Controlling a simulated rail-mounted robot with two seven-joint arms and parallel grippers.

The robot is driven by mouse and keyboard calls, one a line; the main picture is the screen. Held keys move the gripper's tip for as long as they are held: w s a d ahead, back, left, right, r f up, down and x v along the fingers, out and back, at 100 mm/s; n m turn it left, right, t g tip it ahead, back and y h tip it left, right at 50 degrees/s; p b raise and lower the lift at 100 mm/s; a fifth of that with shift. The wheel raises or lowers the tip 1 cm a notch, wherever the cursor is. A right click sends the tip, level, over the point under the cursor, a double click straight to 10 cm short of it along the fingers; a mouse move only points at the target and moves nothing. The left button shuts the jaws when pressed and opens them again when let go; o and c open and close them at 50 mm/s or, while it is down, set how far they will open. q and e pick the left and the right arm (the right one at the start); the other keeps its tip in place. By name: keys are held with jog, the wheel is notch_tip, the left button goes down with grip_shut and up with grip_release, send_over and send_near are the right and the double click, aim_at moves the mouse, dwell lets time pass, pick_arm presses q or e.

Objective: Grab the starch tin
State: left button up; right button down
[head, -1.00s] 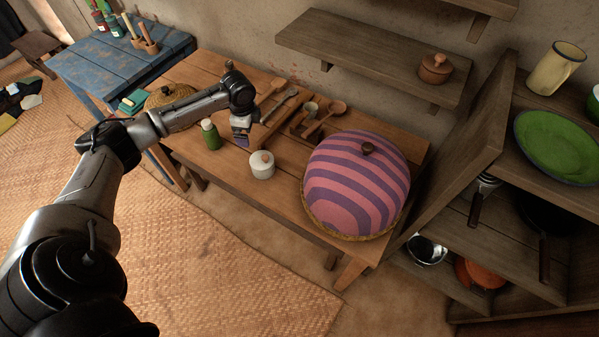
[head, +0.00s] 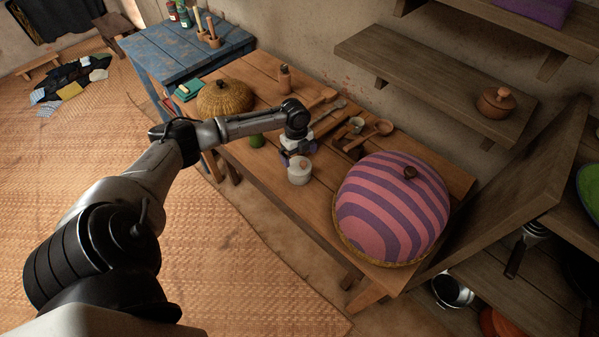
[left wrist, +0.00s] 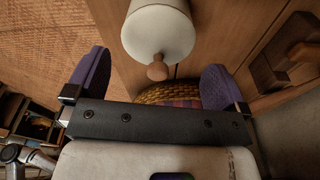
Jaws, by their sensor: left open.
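A white tin with a wooden knob on its lid, which I take for the starch tin (head: 299,173), stands on the wooden table. The fingers are wide apart and hold nothing. Whether they touch the tin cannot be told. My right gripper does not show.
A striped pink-and-purple dome (head: 392,210) on a woven base stands to the right. A green bottle (head: 257,141) is partly behind my arm. A woven domed basket (head: 224,98) stands at the far left. A wall shelf (head: 430,75) hangs behind.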

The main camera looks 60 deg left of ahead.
aim_at(299, 165)
pick_arm(q)
jog(key=shift+s+d+f+b, duration=0.1)
jog(key=shift+d+f+b, duration=0.15)
jog(key=shift+f, duration=1.35)
jog(key=shift+d+f+b, duration=0.15)
jog(key=shift+f+b, duration=0.05)
jog(key=shift+f, duration=1.4)
jog(key=c, duration=0.8)
